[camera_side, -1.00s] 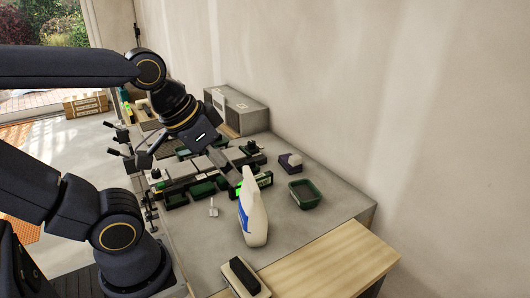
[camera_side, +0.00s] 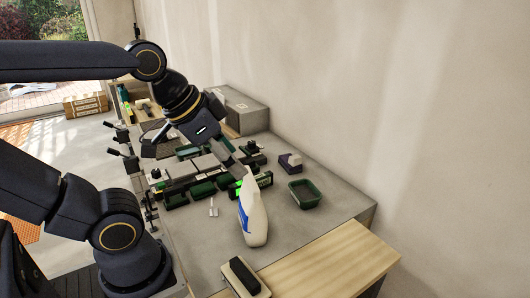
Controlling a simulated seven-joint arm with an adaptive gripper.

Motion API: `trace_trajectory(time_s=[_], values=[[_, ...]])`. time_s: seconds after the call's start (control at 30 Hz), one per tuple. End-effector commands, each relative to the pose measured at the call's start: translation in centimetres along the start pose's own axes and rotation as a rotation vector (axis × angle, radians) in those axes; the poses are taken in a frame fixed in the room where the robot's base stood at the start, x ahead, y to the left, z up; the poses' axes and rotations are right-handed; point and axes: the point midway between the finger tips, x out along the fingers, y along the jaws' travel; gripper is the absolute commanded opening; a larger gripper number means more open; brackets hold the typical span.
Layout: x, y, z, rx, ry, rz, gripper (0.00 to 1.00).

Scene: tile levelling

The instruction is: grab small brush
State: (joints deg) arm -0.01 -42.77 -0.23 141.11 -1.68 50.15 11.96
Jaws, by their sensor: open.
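A small pale tool with a thin handle (camera_side: 213,207) lies on the grey bench, left of the white bottle; it looks like the small brush, but it is too small to be sure. My gripper (camera_side: 192,158) is open, its two fingers spread wide and pointing down over the tiles and green-black levelling parts. It is above and behind the small tool, apart from it. Nothing shows between the fingers.
A white bottle with a blue label (camera_side: 253,215) stands in front of my gripper. A green tray (camera_side: 305,194), a dark block with a pale top (camera_side: 290,163) and a black-topped block (camera_side: 244,276) lie around it. A grey box (camera_side: 240,110) stands by the wall.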

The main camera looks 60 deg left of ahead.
Motion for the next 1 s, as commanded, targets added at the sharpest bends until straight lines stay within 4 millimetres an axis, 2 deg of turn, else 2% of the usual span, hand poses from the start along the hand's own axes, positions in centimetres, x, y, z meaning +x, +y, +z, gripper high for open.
trace_trajectory(time_s=[0.1,0.17,0.27,0.37,0.43,0.5,0.57,0.6,0.7,0.83,0.93,1.0], values=[[-0.1,-0.9,-4.7,0.153,0.036,-0.004,0.65],[0.4,-2.1,-6.6,0.195,0.032,-0.014,0.65],[2.1,-5.0,-9.5,0.234,0.015,-0.028,0.65],[4.7,-9.4,-11.6,0.238,-0.014,-0.039,0.65],[7.0,-13.6,-12.1,0.212,-0.039,-0.040,0.65],[9.5,-18.2,-11.7,0.163,-0.061,-0.037,0.65],[11.5,-21.9,-10.3,0.099,-0.079,-0.031,0.65],[12.6,-24.0,-9.1,0.050,-0.091,-0.027,0.65],[14.8,-28.1,-5.5,-0.079,-0.121,-0.012,0.65],[16.0,-30.4,-1.6,-0.177,-0.155,0.001,0.65],[16.4,-31.0,-0.8,-0.197,-0.159,-0.004,0.65],[17.5,-30.9,-0.6,-0.198,-0.160,-0.002,0.65]])
